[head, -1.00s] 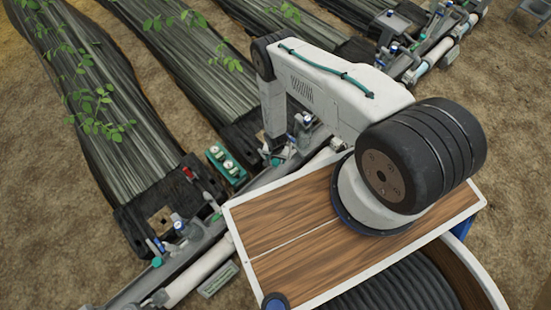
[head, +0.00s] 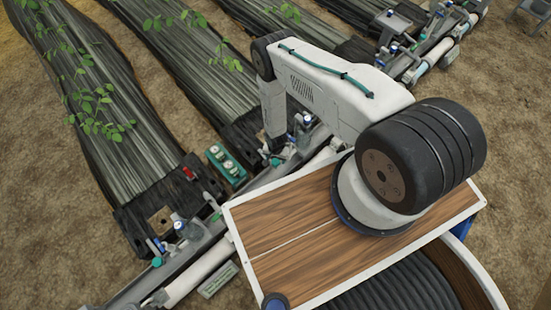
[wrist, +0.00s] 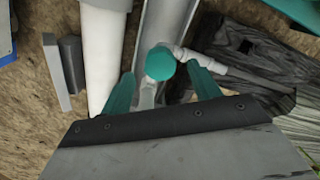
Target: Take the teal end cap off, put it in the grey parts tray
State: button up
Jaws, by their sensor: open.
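The teal end cap (wrist: 160,63) is a round teal disc in the wrist view, at the end of a pale fitting above the grey channel. My gripper (wrist: 160,76) is open, with one teal finger on each side of the cap and visible gaps between them. I cannot tell the height of the fingertips relative to the cap. In the head view my gripper (head: 277,158) is low beside the pipe line, and the cap cannot be told apart there. I cannot pick out the grey parts tray with certainty in either view.
A white pipe (wrist: 104,60) runs beside the grey channel (wrist: 166,22). A thin pale branch pipe (wrist: 222,66) leads right from near the cap. A teal block with round tops (head: 225,163) lies left of my gripper. A wooden deck (head: 285,215) is in front.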

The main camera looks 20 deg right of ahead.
aim_at(276, 161)
jog(key=shift+f, duration=2.25)
jog(key=c, duration=0.9)
jog(key=shift+c, duration=0.3)
jog(key=n, duration=0.4)
jog(key=shift+n, duration=1.1)
